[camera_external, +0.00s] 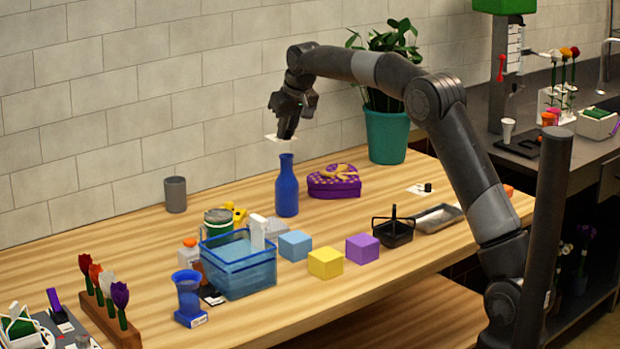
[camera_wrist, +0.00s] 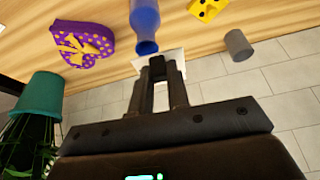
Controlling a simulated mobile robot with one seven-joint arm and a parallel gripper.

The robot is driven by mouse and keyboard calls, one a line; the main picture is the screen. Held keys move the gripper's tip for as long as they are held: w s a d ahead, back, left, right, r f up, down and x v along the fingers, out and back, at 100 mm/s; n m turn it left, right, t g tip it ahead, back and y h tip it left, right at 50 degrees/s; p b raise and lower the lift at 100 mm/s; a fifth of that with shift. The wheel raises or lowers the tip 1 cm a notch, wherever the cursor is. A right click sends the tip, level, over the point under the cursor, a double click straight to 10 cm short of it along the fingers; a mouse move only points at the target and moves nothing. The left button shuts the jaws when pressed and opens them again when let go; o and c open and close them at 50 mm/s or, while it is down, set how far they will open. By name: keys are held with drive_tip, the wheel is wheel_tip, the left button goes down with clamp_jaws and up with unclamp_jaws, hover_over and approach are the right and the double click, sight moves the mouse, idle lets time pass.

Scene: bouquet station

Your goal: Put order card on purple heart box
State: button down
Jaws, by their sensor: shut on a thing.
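The white order card (camera_external: 272,138) is pinched at my gripper's fingertips (camera_external: 287,133), held in the air just above the blue bottle. In the wrist view the card (camera_wrist: 176,56) shows behind the fingertips (camera_wrist: 158,66), close to the bottle's mouth; whether it touches the bottle I cannot tell. The purple heart box (camera_external: 334,187) with a gold bow sits on the table, right of the bottle and below my gripper. In the wrist view the box (camera_wrist: 93,49) is at the upper left. Its lid holds no card.
The tall blue bottle (camera_external: 287,190) stands between my gripper and the table. A potted plant (camera_external: 388,134) stands behind the box. A grey cup (camera_external: 175,194) is at the left. A blue basket (camera_external: 239,276), coloured cubes and a black basket (camera_external: 394,234) are nearer the front.

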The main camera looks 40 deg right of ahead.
drive_tip(key=s+d+m+h, duration=0.15)
drive_tip(key=s+d, duration=0.25)
drive_tip(key=d, duration=0.9)
drive_tip(key=s+d+m, duration=0.2)
drive_tip(key=s+d, duration=0.1)
drive_tip(key=d, duration=1)
hover_over(338, 183)
drive_tip(key=s, duration=0.1)
wheel_tip(338, 183, down, 12)
drive_tip(key=shift+s+a+f, duration=0.1)
drive_tip(key=shift+a+f, duration=0.05)
drive_tip(key=shift+f, duration=0.9)
drive_tip(key=shift+s+a+f, duration=0.1)
drive_tip(key=shift+a+f, duration=0.05)
drive_tip(key=shift+f, duration=0.85)
drive_tip(key=c, duration=1.4)
unclamp_jaws()
drive_tip(key=shift+f, duration=0.15)
